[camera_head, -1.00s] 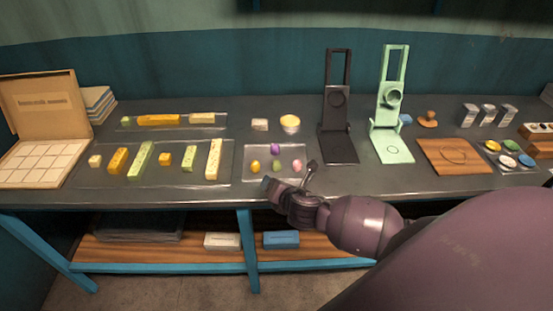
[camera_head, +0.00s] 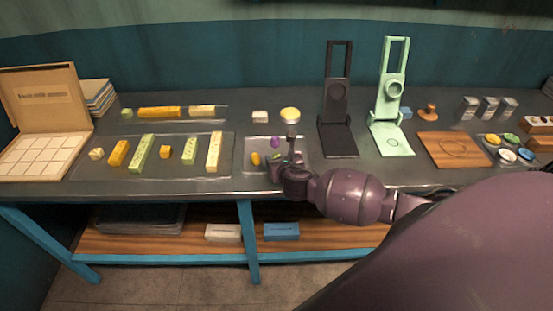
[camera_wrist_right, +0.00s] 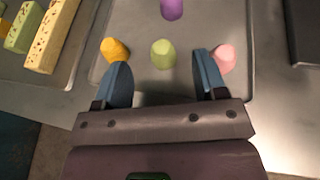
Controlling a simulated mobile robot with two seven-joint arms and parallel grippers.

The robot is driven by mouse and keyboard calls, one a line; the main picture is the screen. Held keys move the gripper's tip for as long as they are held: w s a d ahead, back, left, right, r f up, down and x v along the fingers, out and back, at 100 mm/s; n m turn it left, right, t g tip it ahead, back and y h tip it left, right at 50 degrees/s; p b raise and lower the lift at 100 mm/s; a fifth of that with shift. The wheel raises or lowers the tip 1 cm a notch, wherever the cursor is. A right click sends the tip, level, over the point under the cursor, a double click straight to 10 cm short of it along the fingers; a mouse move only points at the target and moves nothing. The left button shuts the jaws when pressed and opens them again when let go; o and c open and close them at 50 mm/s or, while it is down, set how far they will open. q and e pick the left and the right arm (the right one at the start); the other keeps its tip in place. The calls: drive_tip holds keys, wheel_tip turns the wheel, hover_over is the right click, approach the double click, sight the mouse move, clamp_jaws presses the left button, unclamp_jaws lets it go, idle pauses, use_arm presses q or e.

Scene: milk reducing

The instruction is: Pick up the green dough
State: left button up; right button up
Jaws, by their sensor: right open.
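The green dough (camera_wrist_right: 163,54) is a small rounded lump on a clear tray (camera_wrist_right: 142,24). In the right wrist view it lies ahead of my right gripper (camera_wrist_right: 163,82), roughly centred between its two blue-grey fingers and not held. In the head view my right gripper (camera_head: 279,162) is over the small tray and largely hides the green dough. A yellow dough (camera_wrist_right: 115,49) lies left of it, a pink dough (camera_wrist_right: 224,57) right, and a purple dough (camera_wrist_right: 172,8) behind. The right gripper is open and empty. My left gripper is not in view.
A larger tray (camera_head: 150,177) with yellow and green bars stands to the left. A black press (camera_head: 337,105) and a mint press (camera_head: 391,105) stand right. The table's front edge is close below.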

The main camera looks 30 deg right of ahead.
sight(277, 156)
drive_tip(key=shift+f+x, duration=0.15)
drive_tip(key=shift+x, duration=1.15)
drive_tip(key=shift+f+x, duration=0.2)
drive_tip(key=shift+x, duration=1.15)
drive_tip(key=shift+s, duration=0.15)
drive_tip(key=shift+c, duration=0.5)
drive_tip(key=c, duration=0.9)
